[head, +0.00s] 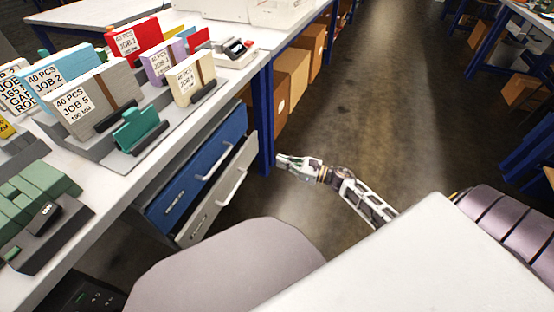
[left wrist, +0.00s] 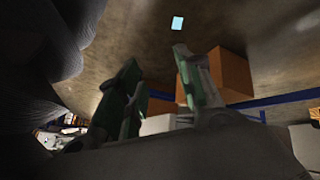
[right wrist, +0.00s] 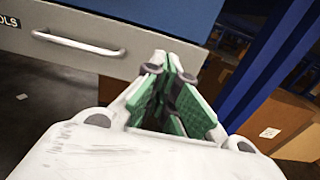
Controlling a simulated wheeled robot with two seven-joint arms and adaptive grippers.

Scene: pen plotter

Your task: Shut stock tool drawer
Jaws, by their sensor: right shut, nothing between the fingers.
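The grey lower drawer (head: 218,192) sits under the bench, with a pale bar handle. In the right wrist view its front (right wrist: 75,63) bears a label ending in "OLS". The head view does not make clear how far out it stands. The blue upper drawer (head: 200,172) is directly above it. My right gripper (head: 281,160) is shut and empty, just right of the grey drawer. In the right wrist view its fingers (right wrist: 163,75) are together near the right end of that front, contact unclear. My left gripper (left wrist: 157,62) is open and empty, away from the drawers.
A blue bench leg (head: 265,125) stands beside the drawers' right end, with cardboard boxes (head: 292,75) behind it. The bench top (head: 160,165) carries job cards and holders. A rounded grey surface (head: 225,265) is in front of the drawers. The aisle floor (head: 370,100) is open.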

